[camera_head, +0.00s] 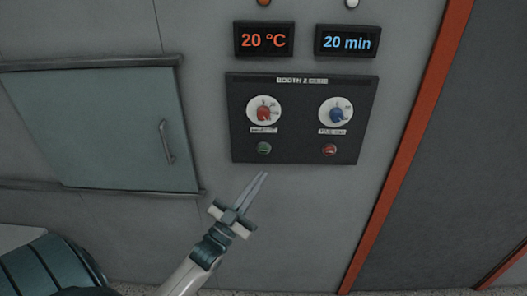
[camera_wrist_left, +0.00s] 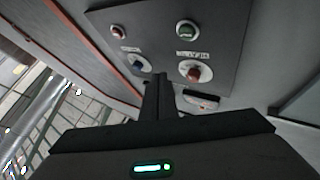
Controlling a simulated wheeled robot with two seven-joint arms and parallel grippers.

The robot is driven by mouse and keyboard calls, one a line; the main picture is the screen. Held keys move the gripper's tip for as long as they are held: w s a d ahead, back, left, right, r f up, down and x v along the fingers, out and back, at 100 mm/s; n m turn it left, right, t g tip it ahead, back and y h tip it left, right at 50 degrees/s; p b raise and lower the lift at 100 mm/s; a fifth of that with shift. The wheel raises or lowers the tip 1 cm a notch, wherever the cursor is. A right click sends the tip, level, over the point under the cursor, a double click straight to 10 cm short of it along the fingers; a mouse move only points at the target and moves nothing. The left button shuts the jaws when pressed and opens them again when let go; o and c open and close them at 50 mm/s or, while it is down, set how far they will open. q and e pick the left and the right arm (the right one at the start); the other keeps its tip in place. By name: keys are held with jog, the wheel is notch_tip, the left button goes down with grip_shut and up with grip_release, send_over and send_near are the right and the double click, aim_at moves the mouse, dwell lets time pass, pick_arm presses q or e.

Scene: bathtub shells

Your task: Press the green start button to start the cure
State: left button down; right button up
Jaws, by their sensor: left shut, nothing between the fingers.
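The green start button (camera_head: 264,148) sits at the lower left of a dark control panel (camera_head: 300,118) on a grey wall. It also shows in the left wrist view (camera_wrist_left: 187,30), upside down. My left gripper (camera_head: 262,176) is shut and empty, its fingertips a little below the green button and apart from it in the head view. In the left wrist view the shut fingers (camera_wrist_left: 159,82) point toward the panel. My right gripper is not in view.
A red button (camera_head: 329,150) sits right of the green one. Above are a red knob (camera_head: 264,112) and a blue knob (camera_head: 336,114). Displays read 20 °C (camera_head: 264,40) and 20 min (camera_head: 347,42). A closed hatch (camera_head: 105,128) is at left, an orange strip (camera_head: 405,150) at right.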

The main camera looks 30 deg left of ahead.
pick_arm(q)
jog(key=w+a+b, duration=0.2)
jog(key=w+a, duration=0.2)
jog(key=w, duration=0.2)
jog(key=shift+w, duration=0.35)
jog(key=shift+w+a+b, duration=0.45)
jog(key=shift+w+a, duration=0.05)
jog(key=shift+w, duration=0.2)
dwell(2.8)
jog(key=shift+s, duration=0.1)
dwell(0.4)
jog(key=shift+s+d+p, duration=0.4)
jog(key=shift+s+d, duration=0.05)
jog(key=shift+s, duration=0.15)
jog(key=shift+s+d+p, duration=0.3)
jog(key=shift+s+d, duration=0.15)
jog(key=shift+s, duration=0.25)
jog(key=shift+s+d+p, duration=0.35)
jog(key=shift+s+d, duration=0.05)
jog(key=shift+s, duration=0.35)
jog(key=shift+s+d+p, duration=0.3)
jog(key=shift+s+d, duration=0.15)
jog(key=shift+s, duration=0.25)
